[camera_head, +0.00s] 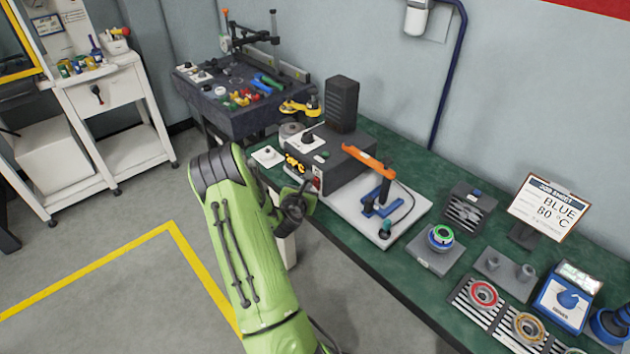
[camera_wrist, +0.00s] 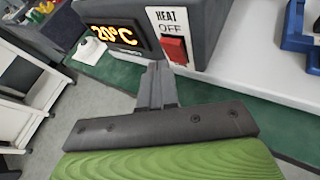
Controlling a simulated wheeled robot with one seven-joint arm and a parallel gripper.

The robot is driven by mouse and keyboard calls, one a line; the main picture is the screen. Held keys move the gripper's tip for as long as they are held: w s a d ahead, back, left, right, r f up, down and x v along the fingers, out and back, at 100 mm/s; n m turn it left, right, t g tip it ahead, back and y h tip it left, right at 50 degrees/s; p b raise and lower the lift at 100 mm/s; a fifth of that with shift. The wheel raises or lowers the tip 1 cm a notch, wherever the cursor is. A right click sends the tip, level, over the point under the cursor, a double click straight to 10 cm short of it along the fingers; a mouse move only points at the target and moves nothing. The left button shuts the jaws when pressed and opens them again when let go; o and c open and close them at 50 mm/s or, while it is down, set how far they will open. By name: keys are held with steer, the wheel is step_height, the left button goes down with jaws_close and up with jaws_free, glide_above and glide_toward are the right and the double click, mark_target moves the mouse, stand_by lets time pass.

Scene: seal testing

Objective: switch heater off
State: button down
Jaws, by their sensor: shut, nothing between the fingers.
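The heater is a dark grey box (camera_head: 345,160) on the green bench. In the wrist view its front carries an orange lit display (camera_wrist: 115,35) whose visible digits read "20°C". To the right of the display is a white label (camera_wrist: 168,20) reading "HEAT" and "OFF", with a red switch (camera_wrist: 175,50) under it. My gripper (camera_wrist: 156,70) is shut and empty, its tips just left of and slightly below the red switch. I cannot tell whether they touch the box.
A white base plate (camera_head: 345,215) with an orange-handled lever press (camera_head: 368,163) stands right of the heater. A job sheet (camera_head: 548,205) reads "BLUE" and "80 °C". Seal rings (camera_head: 483,296) lie at the bench's right. A white plate (camera_head: 267,156) lies left of the heater.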

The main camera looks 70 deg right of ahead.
stand_by(0.6)
steer(key=shift+s+d+r+p, duration=0.15)
steer(key=shift+d+p, duration=0.15)
steer(key=shift+p, duration=0.25)
steer(key=shift+d, duration=0.1)
steer(key=shift+s+d+p, duration=0.2)
steer(key=shift+d+p, duration=0.05)
steer(key=shift+p, duration=0.1)
stand_by(0.4)
steer(key=shift+w+a+b, duration=0.35)
steer(key=shift+a+b, duration=0.05)
steer(key=shift+a, duration=0.3)
